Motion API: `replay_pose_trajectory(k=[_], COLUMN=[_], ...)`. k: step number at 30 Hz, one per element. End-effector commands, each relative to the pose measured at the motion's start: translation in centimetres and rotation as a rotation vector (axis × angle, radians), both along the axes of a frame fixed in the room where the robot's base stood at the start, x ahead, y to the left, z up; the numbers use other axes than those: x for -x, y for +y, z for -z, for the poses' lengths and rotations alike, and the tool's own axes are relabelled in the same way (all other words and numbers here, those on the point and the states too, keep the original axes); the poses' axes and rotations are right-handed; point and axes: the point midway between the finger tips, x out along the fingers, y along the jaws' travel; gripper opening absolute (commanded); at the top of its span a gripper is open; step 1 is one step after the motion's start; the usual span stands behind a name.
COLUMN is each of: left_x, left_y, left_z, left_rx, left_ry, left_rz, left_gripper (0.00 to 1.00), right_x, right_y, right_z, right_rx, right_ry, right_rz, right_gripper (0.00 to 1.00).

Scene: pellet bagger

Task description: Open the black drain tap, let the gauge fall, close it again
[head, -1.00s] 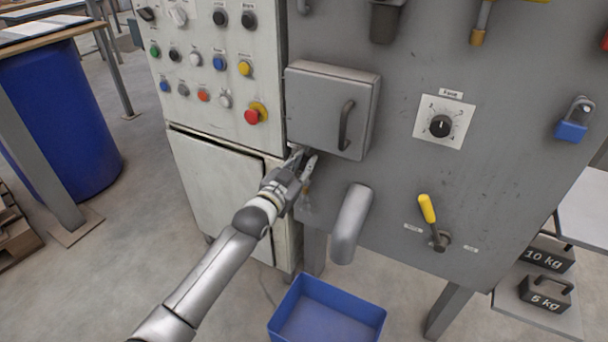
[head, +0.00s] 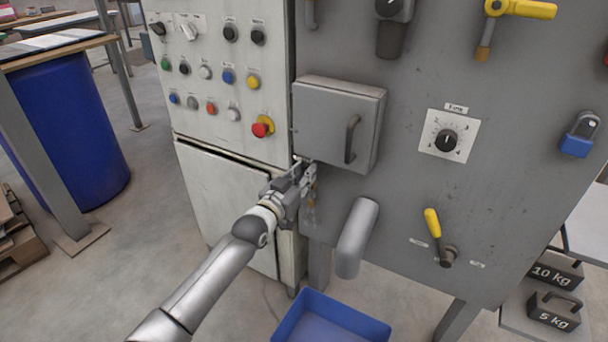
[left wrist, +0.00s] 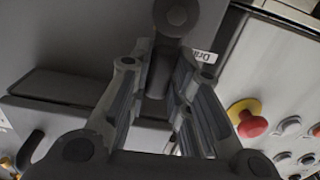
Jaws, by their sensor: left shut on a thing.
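The black drain tap (left wrist: 178,16) shows in the left wrist view as a dark round hub with a dark lever running down between my fingers. A white label that reads as "Drain", partly covered, sits beside it. My left gripper (left wrist: 160,88) is shut on the tap's lever. In the head view my left gripper (head: 304,176) is at the panel's left edge, just under the grey box, and mostly hides the tap. No pressure gauge can be made out in either view. My right gripper is not in view.
The grey box (head: 335,125) with a handle juts out just above my gripper. A grey spout (head: 357,238) is to its right, over a blue bin (head: 330,326). A red emergency button (head: 262,127) is up and left. A yellow-handled lever (head: 433,223) is farther right.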

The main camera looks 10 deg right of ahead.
Motion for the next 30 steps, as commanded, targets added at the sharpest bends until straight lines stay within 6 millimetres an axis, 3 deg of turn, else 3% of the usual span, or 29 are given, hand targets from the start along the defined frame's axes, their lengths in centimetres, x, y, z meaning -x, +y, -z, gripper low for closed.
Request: replay_pose_trajectory(k=[2,3,8,20,30], left_x=[0.0,0.0,0.0,0.3,3.8], left_y=[0.0,0.0,0.0,0.3,2.8], left_z=[0.3,0.3,0.2,0.1,0.2], left_rx=[0.003,0.003,0.002,0.002,0.002], left_ry=[0.007,0.007,0.005,0.004,0.003], left_rz=[-0.001,-0.001,-0.001,0.000,0.000], left_gripper=[0.00,0.23,0.41,0.41,0.41], right_x=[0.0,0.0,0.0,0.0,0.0], right_y=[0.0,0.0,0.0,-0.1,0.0], right_z=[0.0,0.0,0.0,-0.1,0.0], right_rx=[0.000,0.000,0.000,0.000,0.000], right_ry=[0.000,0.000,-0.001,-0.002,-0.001], right_rz=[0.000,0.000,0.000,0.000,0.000], right_gripper=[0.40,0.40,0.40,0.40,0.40])
